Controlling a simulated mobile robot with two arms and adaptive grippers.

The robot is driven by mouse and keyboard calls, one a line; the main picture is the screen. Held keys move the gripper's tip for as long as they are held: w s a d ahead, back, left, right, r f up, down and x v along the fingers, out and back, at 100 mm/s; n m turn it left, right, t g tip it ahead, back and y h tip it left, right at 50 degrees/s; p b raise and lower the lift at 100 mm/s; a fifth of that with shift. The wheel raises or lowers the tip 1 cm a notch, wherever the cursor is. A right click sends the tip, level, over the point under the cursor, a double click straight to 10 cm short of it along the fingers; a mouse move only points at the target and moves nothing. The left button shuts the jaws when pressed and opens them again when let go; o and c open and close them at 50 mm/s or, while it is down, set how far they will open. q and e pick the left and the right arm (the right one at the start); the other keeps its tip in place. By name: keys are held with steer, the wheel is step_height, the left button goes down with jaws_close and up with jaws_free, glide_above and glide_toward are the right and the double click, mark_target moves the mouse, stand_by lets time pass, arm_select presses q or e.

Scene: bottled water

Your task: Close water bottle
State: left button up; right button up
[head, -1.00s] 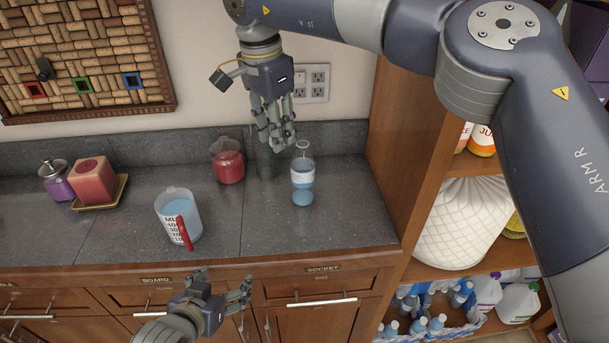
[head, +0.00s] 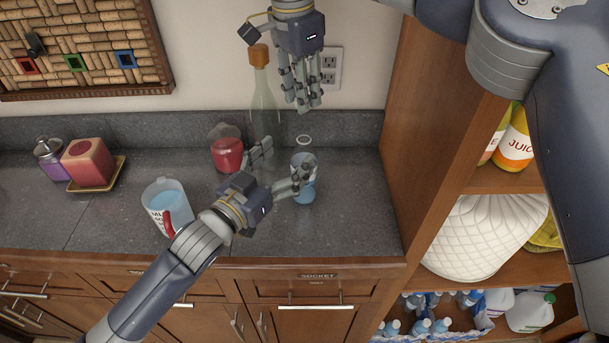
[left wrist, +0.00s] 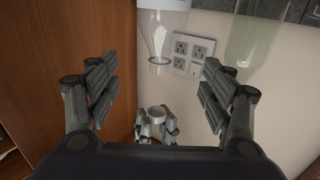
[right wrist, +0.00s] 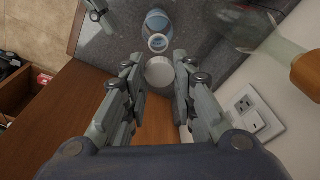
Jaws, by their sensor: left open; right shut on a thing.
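The clear water bottle (head: 305,159) with blue water stands upright and uncapped on the counter. Its open mouth shows in the right wrist view (right wrist: 158,43) and its neck in the left wrist view (left wrist: 158,55). My left gripper (head: 279,167) is open at the bottle's left, one finger overlapping the bottle in the head view; I cannot tell whether it touches. My right gripper (head: 303,103) is above the bottle, shut on a round white cap (right wrist: 160,72). The cap also shows in the left wrist view (left wrist: 157,114), apart from the bottle mouth; in the head view fingers hide it.
A tall green corked bottle (head: 264,92) and a red jar (head: 227,154) stand behind my left gripper. A measuring cup (head: 164,198) and red candle (head: 88,162) are to the left. A wooden shelf unit (head: 420,130) bounds the counter on the right.

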arm_select(q)
steer(key=shift+w+f, duration=0.1)
steer(key=shift+f, duration=0.2)
arm_select(e)
steer(key=shift+w+d+f, duration=0.1)
steer(key=shift+w, duration=0.05)
arm_select(q)
step_height(320, 180, down, 7)
steer(key=x, duration=0.7)
steer(key=shift+w+d+f, duration=0.15)
steer(key=shift+w+f, duration=0.05)
steer(key=shift+c, duration=0.6)
steer(key=c, duration=1.5)
steer(key=shift+c, duration=0.2)
arm_select(e)
glide_above(303, 135)
step_height(303, 135, down, 5)
steer(key=shift+w+r, duration=0.1)
